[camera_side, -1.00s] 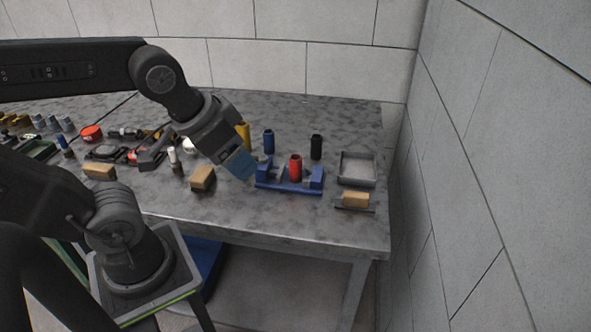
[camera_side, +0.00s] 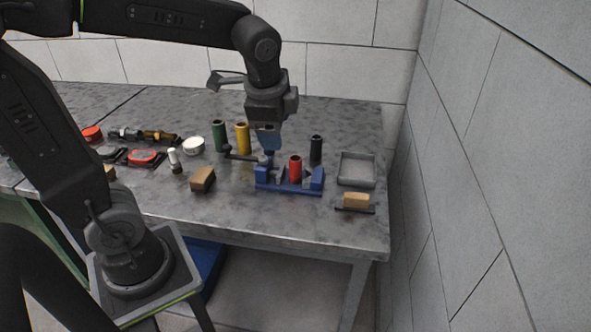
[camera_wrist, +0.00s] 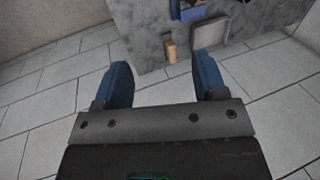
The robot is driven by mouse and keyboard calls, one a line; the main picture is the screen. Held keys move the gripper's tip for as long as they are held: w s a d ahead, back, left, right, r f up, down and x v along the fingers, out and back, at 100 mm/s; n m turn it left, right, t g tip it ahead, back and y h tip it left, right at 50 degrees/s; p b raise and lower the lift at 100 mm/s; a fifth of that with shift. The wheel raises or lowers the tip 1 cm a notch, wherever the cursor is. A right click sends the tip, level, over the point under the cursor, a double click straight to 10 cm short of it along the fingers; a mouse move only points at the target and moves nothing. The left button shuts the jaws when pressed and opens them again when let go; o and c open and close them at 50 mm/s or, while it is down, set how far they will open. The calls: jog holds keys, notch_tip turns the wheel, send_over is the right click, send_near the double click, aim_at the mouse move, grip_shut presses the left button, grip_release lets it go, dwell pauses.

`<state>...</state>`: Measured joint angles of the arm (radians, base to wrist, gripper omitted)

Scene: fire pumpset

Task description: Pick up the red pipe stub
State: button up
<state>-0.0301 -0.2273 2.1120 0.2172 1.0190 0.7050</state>
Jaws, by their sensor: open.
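The red pipe stub (camera_side: 295,169) stands upright in the blue vise-like fixture (camera_side: 291,191) near the right end of the table. My gripper (camera_side: 268,146) hangs above and behind the left part of the fixture, to the left of the red stub and a little higher. In the wrist view, the two blue fingers of my gripper (camera_wrist: 161,84) are wide apart with nothing between them. A bit of the blue fixture (camera_wrist: 188,12) shows at the top of the wrist view. The blue stub seen before is mostly hidden behind my gripper.
A black stub (camera_side: 316,150) stands right behind the red one. Yellow (camera_side: 242,138) and green (camera_side: 219,136) stubs stand to the left. A grey tray (camera_side: 357,183) and a wooden block (camera_side: 355,200) lie right. Another wooden block (camera_side: 202,179) lies left, with clear tabletop around it.

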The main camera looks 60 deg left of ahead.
aim_at(296, 158)
jog(key=w+a+f+m+g+y, duration=0.25)
jog(key=w+a+f+m, duration=0.35)
jog(key=w+m, duration=0.4)
jog(key=shift+n, duration=0.5)
jog(key=x, duration=0.5)
jog(key=d+x, duration=0.1)
jog(key=x, duration=0.2)
jog(key=shift+w+a+f, duration=0.2)
jog(key=shift+f, duration=0.35)
jog(key=shift+d+x, duration=0.15)
jog(key=shift+x, duration=1.2)
jog(key=shift+d+x, duration=0.15)
jog(key=shift+x, duration=1.25)
jog(key=shift+w+f, duration=0.1)
jog(key=shift+w, duration=0.05)
jog(key=c, duration=1.1)
jog(key=shift+c, duration=0.2)
